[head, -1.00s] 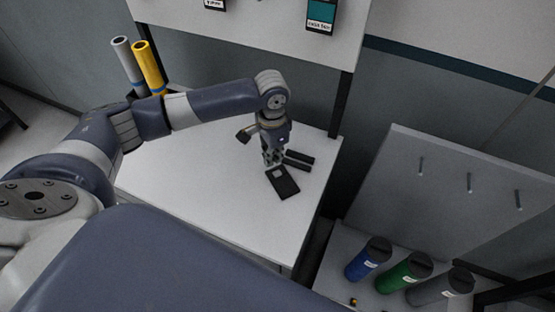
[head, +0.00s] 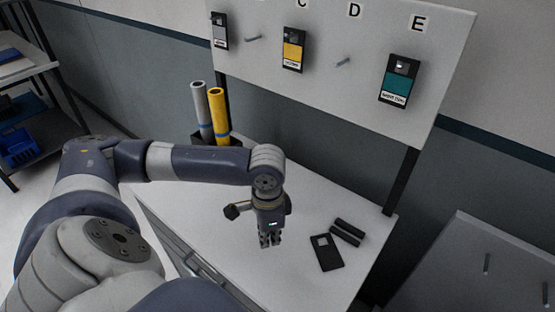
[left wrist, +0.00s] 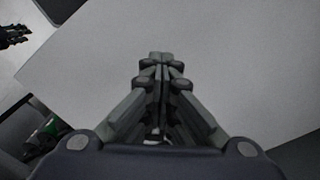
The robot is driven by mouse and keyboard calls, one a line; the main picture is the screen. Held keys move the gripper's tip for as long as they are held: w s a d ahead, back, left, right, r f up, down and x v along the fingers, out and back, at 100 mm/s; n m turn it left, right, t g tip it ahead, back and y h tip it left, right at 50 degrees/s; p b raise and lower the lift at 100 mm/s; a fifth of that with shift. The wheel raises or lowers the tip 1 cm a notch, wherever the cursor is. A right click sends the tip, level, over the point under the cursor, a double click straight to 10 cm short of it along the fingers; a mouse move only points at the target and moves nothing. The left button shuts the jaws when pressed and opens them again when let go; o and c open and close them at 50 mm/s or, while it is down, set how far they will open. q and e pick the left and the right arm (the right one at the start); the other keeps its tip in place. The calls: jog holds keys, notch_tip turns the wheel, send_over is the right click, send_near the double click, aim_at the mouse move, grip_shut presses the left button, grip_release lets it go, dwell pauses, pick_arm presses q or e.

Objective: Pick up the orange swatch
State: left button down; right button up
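A swatch card with a yellow-orange face (head: 293,50) hangs on the white board in the head view, the closest match to an orange swatch. A black card (head: 327,253) with a pale square near one end lies flat on the white table; no coloured face shows on it. My left gripper (head: 270,240) points down over the table, left of the black card and apart from it. In the left wrist view its fingertips (left wrist: 161,58) meet with nothing between them. A dark jointed shape (left wrist: 13,36) at that view's upper left may be my right gripper; I cannot tell.
The board also holds a grey swatch (head: 220,31) and a teal swatch (head: 399,80), with bare pegs between. Two black bars (head: 346,231) lie behind the black card. Grey and yellow rolls (head: 217,112) stand at the table's back left.

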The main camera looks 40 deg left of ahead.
pick_arm(q)
jog(key=c, duration=2.4)
grip_release()
jog(key=shift+s, duration=0.1)
jog(key=shift+c, duration=2.4)
grip_release()
jog(key=shift+r, duration=0.1)
notch_tip(320, 180, up, 11)
jog(key=shift+r, duration=0.4)
jog(key=shift+c, duration=0.8)
